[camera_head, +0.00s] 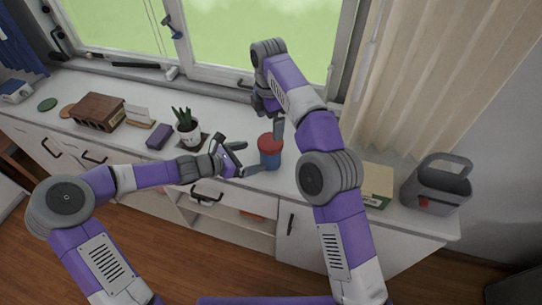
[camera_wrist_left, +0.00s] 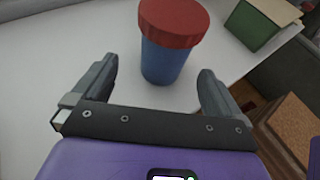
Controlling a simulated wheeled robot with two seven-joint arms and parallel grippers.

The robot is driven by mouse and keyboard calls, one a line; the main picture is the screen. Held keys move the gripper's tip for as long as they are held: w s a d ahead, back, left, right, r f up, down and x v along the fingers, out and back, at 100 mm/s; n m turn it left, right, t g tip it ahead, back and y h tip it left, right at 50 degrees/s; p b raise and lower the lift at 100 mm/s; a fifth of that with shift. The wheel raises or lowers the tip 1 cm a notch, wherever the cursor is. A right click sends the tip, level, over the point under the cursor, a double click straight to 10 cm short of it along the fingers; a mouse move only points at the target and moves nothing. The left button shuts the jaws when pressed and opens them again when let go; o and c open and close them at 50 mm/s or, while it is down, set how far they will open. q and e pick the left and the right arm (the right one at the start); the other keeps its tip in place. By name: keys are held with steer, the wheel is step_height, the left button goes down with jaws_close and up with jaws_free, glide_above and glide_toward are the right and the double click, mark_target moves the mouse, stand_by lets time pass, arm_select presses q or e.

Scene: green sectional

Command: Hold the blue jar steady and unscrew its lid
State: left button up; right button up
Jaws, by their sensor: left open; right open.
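The blue jar (camera_head: 270,158) with its red lid (camera_head: 270,142) stands upright on the white cabinet top in the head view. In the left wrist view the jar (camera_wrist_left: 165,62) and its lid (camera_wrist_left: 173,22) are ahead of the fingers, between their lines. My left gripper (camera_head: 243,157) is open and empty, low beside the jar on its left. It also shows in the left wrist view (camera_wrist_left: 157,88). My right gripper (camera_head: 271,118) is above and behind the jar, pointing down near the lid; its fingers are partly hidden by my right arm.
A potted plant (camera_head: 188,128) and a purple box (camera_head: 159,136) stand left of my left gripper. Further left are a brown wooden box (camera_head: 98,111) and flat discs. A green box (camera_head: 377,184) and a grey caddy (camera_head: 437,186) stand to the right. The window is behind.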

mark_target(262, 155)
arm_select(q)
steer(key=x, duration=0.8)
steer(key=shift+s+d+r, duration=0.1)
steer(key=shift+s+d, duration=0.15)
steer(key=shift+s, duration=0.1)
arm_select(e)
steer(key=shift+d, duration=0.15)
